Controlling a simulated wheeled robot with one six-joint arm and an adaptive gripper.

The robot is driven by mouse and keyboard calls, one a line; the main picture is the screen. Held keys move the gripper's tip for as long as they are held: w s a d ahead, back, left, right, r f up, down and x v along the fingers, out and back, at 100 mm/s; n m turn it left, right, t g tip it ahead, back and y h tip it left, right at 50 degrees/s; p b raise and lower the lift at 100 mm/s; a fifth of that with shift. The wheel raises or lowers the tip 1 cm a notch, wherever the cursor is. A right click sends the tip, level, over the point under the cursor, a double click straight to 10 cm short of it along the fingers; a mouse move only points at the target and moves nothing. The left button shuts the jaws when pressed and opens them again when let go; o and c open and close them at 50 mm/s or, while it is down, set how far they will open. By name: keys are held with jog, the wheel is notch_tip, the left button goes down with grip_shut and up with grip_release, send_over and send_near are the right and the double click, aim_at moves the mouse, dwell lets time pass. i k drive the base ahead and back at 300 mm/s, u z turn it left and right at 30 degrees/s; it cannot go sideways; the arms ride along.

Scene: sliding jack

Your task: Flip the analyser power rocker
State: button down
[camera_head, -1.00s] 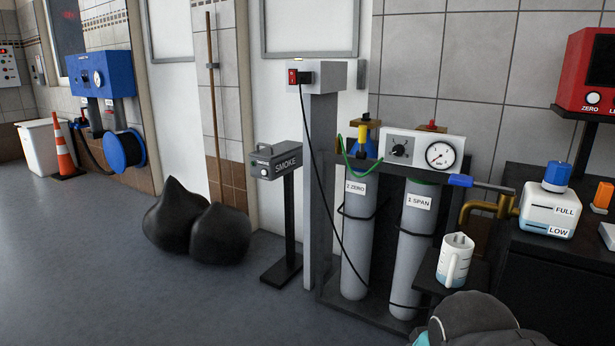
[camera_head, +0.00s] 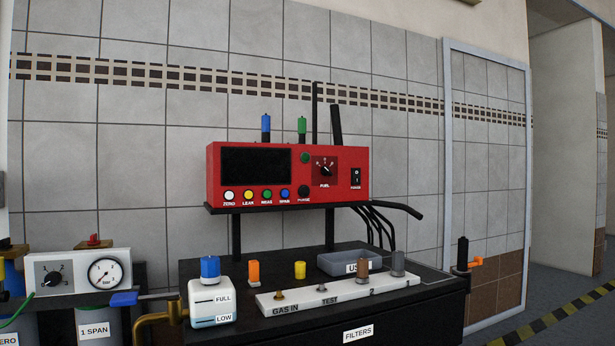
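The red analyser (camera_head: 288,174) stands on a black shelf above the dark bench, with a dark, unlit-looking screen (camera_head: 256,167) on its left. A black rocker switch (camera_head: 356,177) with light markings sits at the right end of its front, above a small label that is too small to read surely. Left of the rocker are the FUEL dial (camera_head: 325,168) and a row of coloured buttons. My gripper is outside the present view.
A dark bench (camera_head: 410,304) below holds a white FULL/LOW bottle (camera_head: 211,302), a white GAS IN/TEST manifold (camera_head: 345,291) and a grey tray (camera_head: 350,262). Cables hang at the analyser's right. Gas cylinders and a gauge panel (camera_head: 80,272) stand left. A doorway opens right.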

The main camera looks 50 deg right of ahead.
aim_at(356, 173)
jog(key=z, duration=1.45)
